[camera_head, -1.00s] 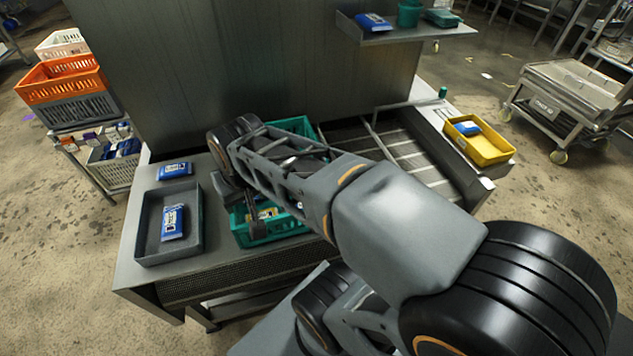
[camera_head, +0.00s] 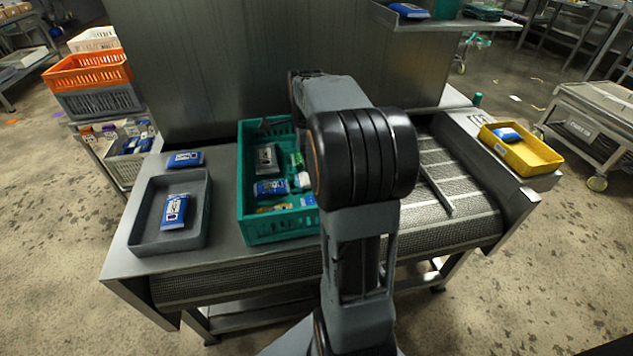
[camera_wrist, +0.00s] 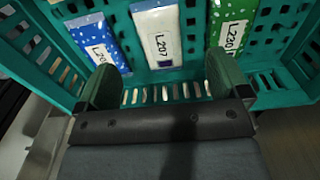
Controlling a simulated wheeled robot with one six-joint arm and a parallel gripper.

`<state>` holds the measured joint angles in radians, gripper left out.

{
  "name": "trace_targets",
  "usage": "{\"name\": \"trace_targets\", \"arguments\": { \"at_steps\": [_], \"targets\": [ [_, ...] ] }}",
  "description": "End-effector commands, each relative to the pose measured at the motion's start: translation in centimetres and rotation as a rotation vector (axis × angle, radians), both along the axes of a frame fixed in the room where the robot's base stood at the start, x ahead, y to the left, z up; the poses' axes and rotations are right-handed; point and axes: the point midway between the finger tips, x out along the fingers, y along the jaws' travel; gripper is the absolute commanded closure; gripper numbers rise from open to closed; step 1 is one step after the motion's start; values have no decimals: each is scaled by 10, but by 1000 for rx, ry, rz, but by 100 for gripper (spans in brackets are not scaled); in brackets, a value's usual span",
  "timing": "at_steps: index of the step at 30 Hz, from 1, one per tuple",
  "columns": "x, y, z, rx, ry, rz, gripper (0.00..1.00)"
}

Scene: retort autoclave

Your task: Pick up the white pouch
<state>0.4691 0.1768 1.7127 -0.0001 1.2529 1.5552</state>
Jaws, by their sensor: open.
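The white pouch (camera_wrist: 158,38), marked L207, lies in the teal crate (camera_wrist: 28,58), in the upper middle of the wrist view. A blue pouch (camera_wrist: 98,42) lies to its left and a green pouch (camera_wrist: 230,22), marked L230, to its right. My gripper (camera_wrist: 163,80) is open, with its fingers apart on either side of the white pouch's near end and nothing held between them. In the head view the teal crate (camera_head: 283,228) stands on the steel table, and my arm hides its right part and my gripper. I cannot pick out the white pouch for certain there.
A grey tray (camera_head: 145,243) with a blue pouch (camera_head: 175,212) stands left of the crate. Another blue pouch (camera_head: 185,159) lies behind it. A conveyor (camera_head: 465,205) and yellow bin (camera_head: 535,158) are to the right. A steel wall (camera_head: 220,70) stands behind the table.

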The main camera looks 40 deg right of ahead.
Motion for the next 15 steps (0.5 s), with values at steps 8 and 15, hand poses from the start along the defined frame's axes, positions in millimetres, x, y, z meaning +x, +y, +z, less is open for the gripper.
{"name": "trace_targets", "arguments": {
  "at_steps": [8, 15],
  "targets": [
    [0, 1, -30, 0, 0, 3, 6],
    [-1, 1, -50, 1, 2, 3, 6]
  ]
}}
